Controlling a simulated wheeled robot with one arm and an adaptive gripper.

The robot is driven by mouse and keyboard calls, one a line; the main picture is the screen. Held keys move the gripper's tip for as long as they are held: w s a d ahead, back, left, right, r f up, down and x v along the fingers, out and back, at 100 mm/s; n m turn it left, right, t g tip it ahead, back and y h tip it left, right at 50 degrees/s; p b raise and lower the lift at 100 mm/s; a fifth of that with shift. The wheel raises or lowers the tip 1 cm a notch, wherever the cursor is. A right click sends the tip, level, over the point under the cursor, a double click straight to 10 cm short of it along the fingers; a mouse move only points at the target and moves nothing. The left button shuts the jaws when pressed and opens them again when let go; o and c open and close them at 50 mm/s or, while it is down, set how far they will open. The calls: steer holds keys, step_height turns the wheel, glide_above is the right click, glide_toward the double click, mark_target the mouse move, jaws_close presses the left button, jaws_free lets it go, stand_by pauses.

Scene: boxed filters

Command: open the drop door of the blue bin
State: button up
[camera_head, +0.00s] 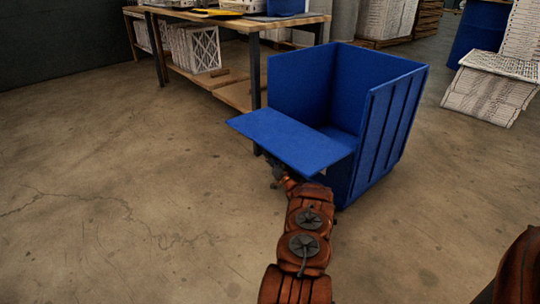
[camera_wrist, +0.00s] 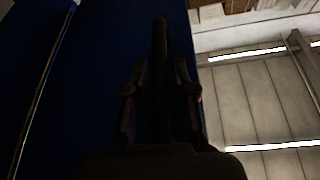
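The blue bin (camera_head: 386,128) stands on the floor in the head view, with its top open. Its drop door (camera_head: 290,139) is a flat blue panel that sticks out from the front, close to level and tipped slightly down. My gripper (camera_head: 274,172) is below the door near its front edge and is partly hidden by it. In the wrist view a dark blue surface (camera_wrist: 95,70) fills the left and middle.
A wooden table (camera_head: 225,17) with a lower shelf stands behind the bin at the left, close to it. White filters (camera_head: 201,50) sit on the shelf. A stack of filters (camera_head: 492,88) and a blue barrel (camera_head: 480,30) are at the right. The floor at left is clear.

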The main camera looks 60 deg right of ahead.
mark_target(269, 145)
jaws_close()
steer(key=shift+r, duration=0.1)
step_height(269, 145, up, 4)
steer(key=m+h+p, duration=0.1)
steer(key=m+p, duration=0.1)
steer(key=p, duration=0.1)
steer(key=shift+a+f+g, duration=0.1)
steer(key=shift+f+g, duration=0.1)
steer(key=shift+g, duration=0.2)
steer(key=shift+r+m+p, duration=0.45)
steer(key=shift+m+p, duration=0.15)
steer(key=shift+p, duration=0.05)
steer(key=shift+h, duration=0.3)
steer(key=shift+o, duration=1.9)
jaws_free()
